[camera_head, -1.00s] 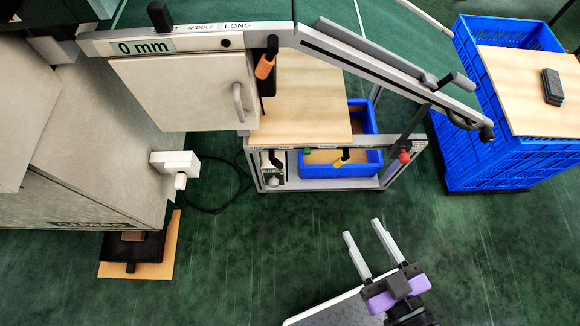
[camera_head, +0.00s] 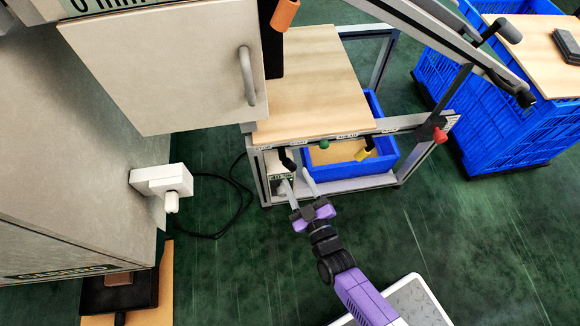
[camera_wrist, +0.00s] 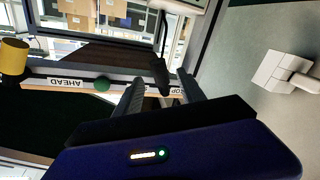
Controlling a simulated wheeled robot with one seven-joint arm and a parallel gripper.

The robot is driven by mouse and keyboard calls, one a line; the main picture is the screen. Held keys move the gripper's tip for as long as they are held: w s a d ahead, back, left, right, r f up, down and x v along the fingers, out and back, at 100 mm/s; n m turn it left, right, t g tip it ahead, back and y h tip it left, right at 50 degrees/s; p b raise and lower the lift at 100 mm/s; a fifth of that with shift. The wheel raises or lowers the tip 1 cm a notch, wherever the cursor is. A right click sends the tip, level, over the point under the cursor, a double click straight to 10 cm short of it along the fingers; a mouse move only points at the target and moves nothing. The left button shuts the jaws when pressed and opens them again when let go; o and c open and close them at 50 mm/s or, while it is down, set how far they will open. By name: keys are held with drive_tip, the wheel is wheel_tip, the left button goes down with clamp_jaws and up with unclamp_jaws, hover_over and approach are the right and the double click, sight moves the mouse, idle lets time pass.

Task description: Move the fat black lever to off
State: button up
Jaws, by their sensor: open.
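A thick black lever (camera_head: 287,160) stands at the left end of the front rail of the wooden-topped cart. In the wrist view the black lever (camera_wrist: 161,76) leans across the rail, in the gap between my fingers or just beyond it. My gripper (camera_head: 296,180) is open just in front of this end of the rail. In the wrist view its fingers (camera_wrist: 160,90) point at the rail, one on each side of the lever; I cannot tell whether they touch it. The label beside the lever is partly hidden by a finger.
Along the same rail are a green knob (camera_head: 324,145), a yellow handle (camera_head: 366,152) and a red knob (camera_head: 440,135). A blue bin (camera_head: 345,172) sits under the cart top. A white plug box (camera_head: 163,181) is at left. Floor in front is clear.

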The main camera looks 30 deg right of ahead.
sight(292, 169)
drive_tip(key=w, duration=0.4)
drive_tip(key=w+b, duration=0.1)
drive_tip(key=w, duration=0.1)
drive_tip(key=shift+d, duration=0.3)
drive_tip(key=shift+s, duration=0.1)
clamp_jaws()
